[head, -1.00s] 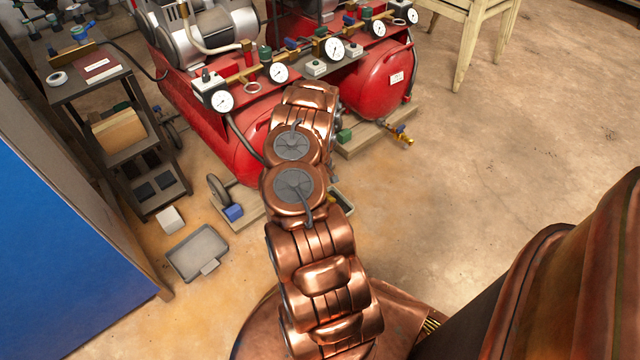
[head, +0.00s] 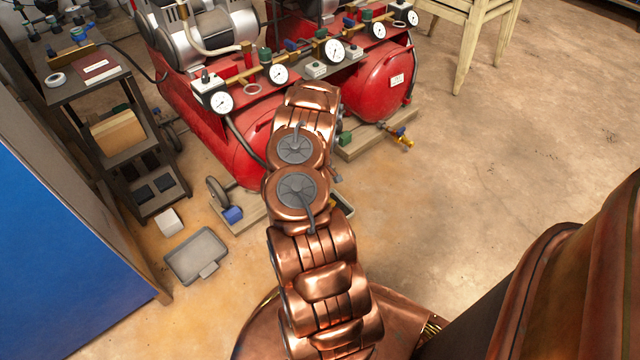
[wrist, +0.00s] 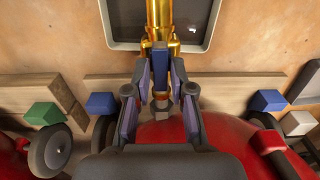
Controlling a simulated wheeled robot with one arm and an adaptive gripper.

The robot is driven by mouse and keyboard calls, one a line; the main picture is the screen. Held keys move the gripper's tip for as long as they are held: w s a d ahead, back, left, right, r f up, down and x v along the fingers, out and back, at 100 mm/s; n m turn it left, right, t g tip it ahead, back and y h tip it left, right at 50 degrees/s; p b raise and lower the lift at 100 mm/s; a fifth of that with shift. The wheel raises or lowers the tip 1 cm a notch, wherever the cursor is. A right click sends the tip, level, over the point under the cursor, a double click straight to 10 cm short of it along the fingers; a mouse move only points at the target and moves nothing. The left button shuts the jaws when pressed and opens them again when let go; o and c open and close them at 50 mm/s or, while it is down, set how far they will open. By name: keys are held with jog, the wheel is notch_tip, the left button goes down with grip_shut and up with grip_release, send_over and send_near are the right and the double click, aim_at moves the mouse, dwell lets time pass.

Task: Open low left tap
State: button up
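In the wrist view, a brass pipe fitting (wrist: 159,22) runs down from the top, with a blue tap lever (wrist: 160,68) at its lower end. My gripper (wrist: 161,72) has its two fingers on either side of this lever, angled inward and close to it. Whether the fingers press on the lever is not clear. In the head view, my copper arm hides my gripper and this tap.
Red tanks (head: 375,82) with gauges and upper valves stand behind my arm. A grey tray (head: 197,256) lies on the floor to the left, near a dark shelf cart (head: 160,192) and a blue panel (head: 50,260). The wrist view shows a dark tray (wrist: 120,32) under the fitting. Floor at right is clear.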

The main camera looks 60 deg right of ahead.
jog(key=shift+o, duration=1.2)
notch_tip(320, 180, up, 12)
dwell(0.4)
